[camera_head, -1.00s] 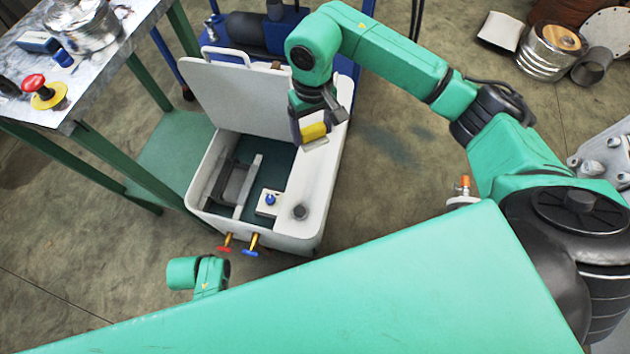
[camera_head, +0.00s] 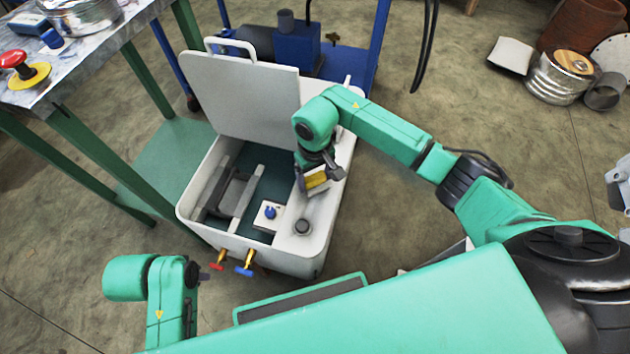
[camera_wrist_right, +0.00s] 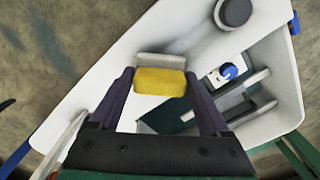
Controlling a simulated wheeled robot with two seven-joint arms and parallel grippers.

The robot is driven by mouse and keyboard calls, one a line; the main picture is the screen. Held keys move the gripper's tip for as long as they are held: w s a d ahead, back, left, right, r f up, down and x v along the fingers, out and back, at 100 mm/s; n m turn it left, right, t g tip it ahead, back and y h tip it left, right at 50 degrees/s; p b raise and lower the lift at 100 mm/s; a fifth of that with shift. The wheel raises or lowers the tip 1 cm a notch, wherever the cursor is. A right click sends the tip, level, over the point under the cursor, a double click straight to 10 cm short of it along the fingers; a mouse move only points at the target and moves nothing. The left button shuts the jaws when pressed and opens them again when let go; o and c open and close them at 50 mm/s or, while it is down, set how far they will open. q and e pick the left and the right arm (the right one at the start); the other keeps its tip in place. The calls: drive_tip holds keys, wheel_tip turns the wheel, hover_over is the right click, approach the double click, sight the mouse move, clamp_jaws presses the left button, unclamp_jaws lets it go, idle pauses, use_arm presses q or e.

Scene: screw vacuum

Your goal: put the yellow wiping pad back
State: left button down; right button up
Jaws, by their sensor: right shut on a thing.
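The yellow wiping pad (camera_head: 317,180) is held between the fingers of my right gripper (camera_head: 318,178), which is shut on it. In the right wrist view the yellow pad (camera_wrist_right: 160,82), with a pale grey strip along it, sits between the dark fingertips (camera_wrist_right: 162,84). Pad and gripper are over the right-hand white top of the open box (camera_head: 318,235), near its inner edge. I cannot tell whether the pad touches the box.
The box's lid (camera_head: 245,100) stands open at its back. A blue knob (camera_head: 270,212) and a dark round cap (camera_head: 303,227) are on the box. Red (camera_head: 217,265) and blue (camera_head: 245,268) valve handles stick out in front. A workbench (camera_head: 75,60) stands at left.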

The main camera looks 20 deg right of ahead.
drive_tip(key=shift+f, duration=0.55)
use_arm(q)
drive_tip(key=shift+s+r, duration=0.1)
drive_tip(key=shift+r, duration=0.2)
drive_tip(key=shift+f, duration=0.1)
use_arm(e)
drive_tip(key=shift+f, duration=0.1)
drive_tip(key=o, duration=1)
use_arm(q)
drive_tip(key=shift+w+d+f, duration=0.1)
drive_tip(key=shift+w+d, duration=0.15)
drive_tip(key=shift+d, duration=0.05)
